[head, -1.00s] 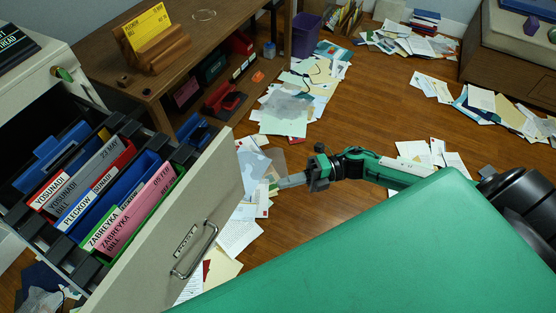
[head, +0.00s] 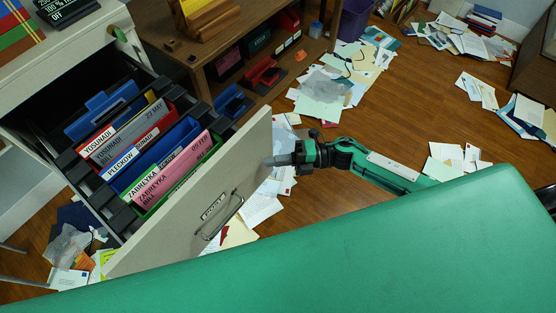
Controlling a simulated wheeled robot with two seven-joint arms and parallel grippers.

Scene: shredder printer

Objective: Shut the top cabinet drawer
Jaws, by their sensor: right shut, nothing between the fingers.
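The top cabinet drawer stands pulled out at the left, its pale front panel (head: 175,220) facing lower right with a metal handle (head: 222,215) and a label. Folders in several colours (head: 150,150) stand inside it. The cabinet body (head: 85,40) is at the upper left. My right gripper (head: 272,160) is shut and empty, its fingertips at the panel's outer face near its upper right end; they seem to touch it. My left gripper is not in view.
A wooden shelf unit (head: 235,45) with red and blue items stands behind the drawer. Loose papers (head: 320,105) lie on the wooden floor (head: 400,95). My green body fills the lower part of the view.

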